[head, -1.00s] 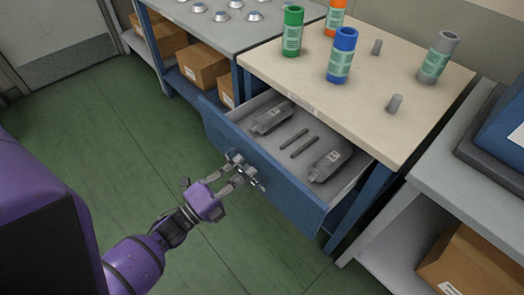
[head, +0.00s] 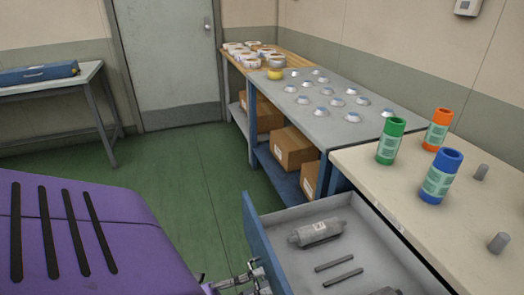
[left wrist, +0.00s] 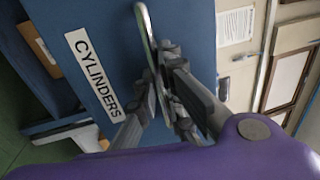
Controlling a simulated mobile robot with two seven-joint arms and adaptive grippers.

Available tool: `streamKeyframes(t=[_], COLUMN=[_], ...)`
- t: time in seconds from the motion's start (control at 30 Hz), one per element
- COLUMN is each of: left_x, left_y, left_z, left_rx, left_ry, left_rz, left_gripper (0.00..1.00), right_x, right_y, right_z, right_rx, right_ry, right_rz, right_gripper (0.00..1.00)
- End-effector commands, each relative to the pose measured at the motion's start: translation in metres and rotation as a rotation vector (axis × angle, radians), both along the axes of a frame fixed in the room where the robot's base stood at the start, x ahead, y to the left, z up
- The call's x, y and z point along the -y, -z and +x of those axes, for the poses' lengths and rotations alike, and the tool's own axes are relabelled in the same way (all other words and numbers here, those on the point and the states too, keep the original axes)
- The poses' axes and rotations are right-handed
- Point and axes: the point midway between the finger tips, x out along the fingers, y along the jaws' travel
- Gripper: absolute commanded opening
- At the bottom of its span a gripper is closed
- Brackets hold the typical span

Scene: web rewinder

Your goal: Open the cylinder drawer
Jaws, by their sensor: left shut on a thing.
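The blue drawer (head: 262,248) stands open under the cream-topped table in the head view. Inside lie a grey bottle-shaped cylinder (head: 316,232), two thin dark rods (head: 338,270), and part of another grey item at the bottom edge. My left gripper (head: 256,280) is at the drawer's front, partly cut off by the picture edge. In the left wrist view its fingers (left wrist: 168,82) are shut on the metal bar handle (left wrist: 146,28), beside the white label reading CYLINDERS (left wrist: 93,72) on the blue front. My right gripper is not in view.
Green (head: 390,141), orange (head: 438,130) and blue (head: 441,176) cylinders stand on the cream tabletop (head: 400,190), with two grey pegs. A grey table (head: 325,115) with small domed parts stands beyond, boxes beneath. Green floor (head: 180,170) is clear to the left of the drawer.

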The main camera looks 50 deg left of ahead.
Motion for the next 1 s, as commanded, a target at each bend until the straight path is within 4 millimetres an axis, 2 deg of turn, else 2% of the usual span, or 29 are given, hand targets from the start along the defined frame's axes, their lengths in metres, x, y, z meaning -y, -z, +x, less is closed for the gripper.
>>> streamKeyframes(t=[0.17, 0.2, 0.27, 0.63, 0.77, 1.0], left_x=[0.0, 0.0, 0.0, -0.001, -0.007, -0.024], left_y=[0.001, 0.001, 0.001, 0.001, 0.005, 0.015], left_z=[0.0, 0.0, 0.0, -0.003, -0.018, -0.066], left_rx=[-0.002, -0.002, -0.002, -0.002, -0.005, -0.006], left_ry=[-0.001, -0.001, -0.001, -0.001, -0.003, -0.003], left_rz=[0.001, 0.001, 0.001, 0.001, 0.001, 0.002], left_gripper=[0.0, 0.09, 0.17, 0.17, 0.17, 0.17], right_x=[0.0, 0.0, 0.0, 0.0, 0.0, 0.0], right_y=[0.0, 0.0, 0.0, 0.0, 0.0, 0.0], right_z=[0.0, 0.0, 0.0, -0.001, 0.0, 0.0], right_rx=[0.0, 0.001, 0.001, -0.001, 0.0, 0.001], right_ry=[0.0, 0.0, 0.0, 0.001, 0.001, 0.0], right_rz=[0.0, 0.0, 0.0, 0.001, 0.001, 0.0], right_gripper=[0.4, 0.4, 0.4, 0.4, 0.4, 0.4])
